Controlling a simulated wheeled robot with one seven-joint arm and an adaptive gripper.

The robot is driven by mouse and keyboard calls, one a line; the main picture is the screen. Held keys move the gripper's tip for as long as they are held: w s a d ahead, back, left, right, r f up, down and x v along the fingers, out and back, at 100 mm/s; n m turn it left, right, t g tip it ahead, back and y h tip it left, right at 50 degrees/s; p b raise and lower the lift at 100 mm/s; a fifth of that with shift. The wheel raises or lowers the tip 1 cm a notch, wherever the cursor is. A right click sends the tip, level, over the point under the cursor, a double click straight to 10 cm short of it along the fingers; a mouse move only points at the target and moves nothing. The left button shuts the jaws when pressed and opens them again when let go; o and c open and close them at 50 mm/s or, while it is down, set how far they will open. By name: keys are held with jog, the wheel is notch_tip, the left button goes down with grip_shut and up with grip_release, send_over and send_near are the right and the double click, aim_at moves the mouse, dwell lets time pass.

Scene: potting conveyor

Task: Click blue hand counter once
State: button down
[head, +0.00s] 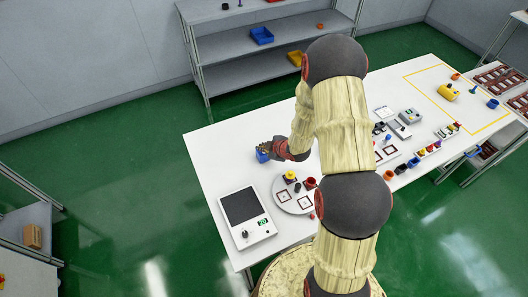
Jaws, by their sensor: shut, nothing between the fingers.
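My gripper (266,148) is over the left part of the white table (221,152), at the end of my arm, which reaches in from the lower right. A small blue object (261,157) shows right at the fingertips; it may be the blue hand counter, but it is too small to make out its button. The fingers are shut with nothing held between them. I cannot tell whether they touch the blue object. My arm hides much of the middle of the table.
A scale-like device (245,215) and a round plate (290,203) with small items stand nearer. Several small devices and pots line the right side, with a yellow object (448,91) inside a yellow outline. A grey shelf (225,48) stands behind. The table's far left is clear.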

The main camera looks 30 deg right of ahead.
aim_at(263, 153)
jog(key=shift+f+b, duration=0.4)
jog(key=shift+f, duration=0.05)
dwell(0.5)
jog(key=shift+r, duration=0.15)
jog(key=shift+r+p, duration=0.5)
jog(key=shift+r, duration=0.2)
notch_tip(263, 153, up, 5)
jog(key=p, duration=0.3)
dwell(0.4)
dwell(0.7)
